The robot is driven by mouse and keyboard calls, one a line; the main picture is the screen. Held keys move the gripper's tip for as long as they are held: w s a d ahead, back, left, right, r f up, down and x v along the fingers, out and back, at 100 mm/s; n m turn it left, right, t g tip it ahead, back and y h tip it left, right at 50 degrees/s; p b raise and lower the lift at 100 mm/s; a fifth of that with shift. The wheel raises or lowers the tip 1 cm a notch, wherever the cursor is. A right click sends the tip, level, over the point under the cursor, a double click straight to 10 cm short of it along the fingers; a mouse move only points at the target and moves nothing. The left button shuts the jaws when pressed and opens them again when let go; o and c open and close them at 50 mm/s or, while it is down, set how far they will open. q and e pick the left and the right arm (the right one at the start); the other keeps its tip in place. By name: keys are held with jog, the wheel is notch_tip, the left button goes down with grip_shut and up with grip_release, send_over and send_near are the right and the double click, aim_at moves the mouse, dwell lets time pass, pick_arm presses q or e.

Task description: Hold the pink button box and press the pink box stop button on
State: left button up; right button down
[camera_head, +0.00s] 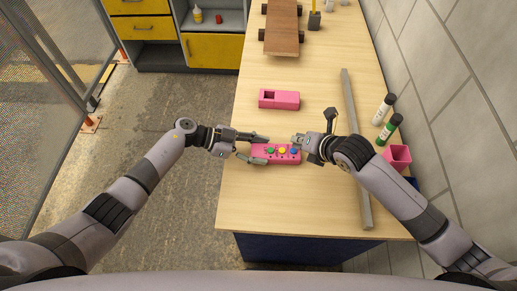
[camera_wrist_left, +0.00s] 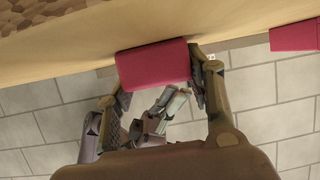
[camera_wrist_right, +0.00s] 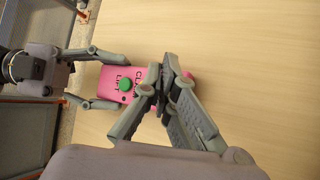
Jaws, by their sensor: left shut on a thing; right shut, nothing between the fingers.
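The pink button box (camera_head: 262,155) lies near the table's left edge, with green (camera_head: 271,150), yellow (camera_head: 282,151) and blue (camera_head: 293,152) buttons on top. My left gripper (camera_head: 259,149) is shut on its left end, and the left wrist view shows the box (camera_wrist_left: 153,65) between the fingers. My right gripper (camera_head: 298,140) is shut and empty at the right end of the box. In the right wrist view its fingertips (camera_wrist_right: 163,80) cover part of the box and hide buttons there. The green button (camera_wrist_right: 125,85) and dark lettering stay visible. I cannot tell whether the fingertips touch a button.
A pink block with an opening (camera_head: 279,99) lies farther back. A long grey bar (camera_head: 352,120), two markers (camera_head: 385,109) and a pink cup (camera_head: 397,157) are on the right. The table front (camera_head: 290,205) is clear.

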aim_at(296, 150)
jog(key=shift+f, duration=0.1)
dwell(0.3)
jog(key=shift+f, duration=0.4)
jog(key=shift+f, duration=0.35)
dwell(0.6)
jog(key=shift+r, duration=0.85)
notch_tip(296, 150, up, 6)
dwell(0.5)
